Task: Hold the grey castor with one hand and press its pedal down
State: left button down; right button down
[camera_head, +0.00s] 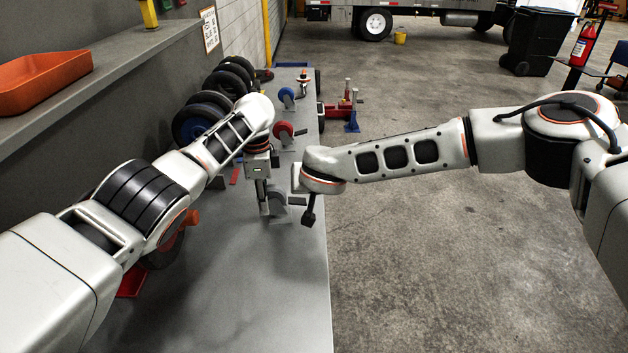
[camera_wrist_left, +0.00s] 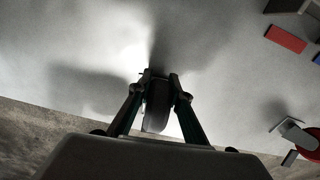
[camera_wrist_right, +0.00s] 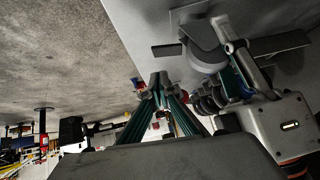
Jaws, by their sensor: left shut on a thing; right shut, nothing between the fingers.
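The grey castor (camera_head: 279,198) stands on the grey table, near its right edge. My left gripper (camera_head: 265,204) points down from above and is shut on the castor's wheel; the left wrist view shows the wheel (camera_wrist_left: 157,108) between its fingers. In the right wrist view the castor (camera_wrist_right: 203,38) has flat plates sticking out on both sides; which one is the pedal I cannot tell for sure. My right gripper (camera_head: 308,218) is shut and empty, just right of the castor by the table edge, apart from it. Its closed fingertips show in the right wrist view (camera_wrist_right: 158,78).
A red castor (camera_head: 284,132) and a blue castor (camera_head: 287,97) stand farther back on the table (camera_head: 270,300). Black tyres (camera_head: 208,105) line the wall side. A small red block (camera_head: 235,175) lies left of the left gripper.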

jog(key=w+d+r+v, duration=0.1)
jog(key=v, duration=1)
jog(key=shift+s, duration=0.1)
pick_arm(q)
jog(key=c, duration=1.8)
grip_release()
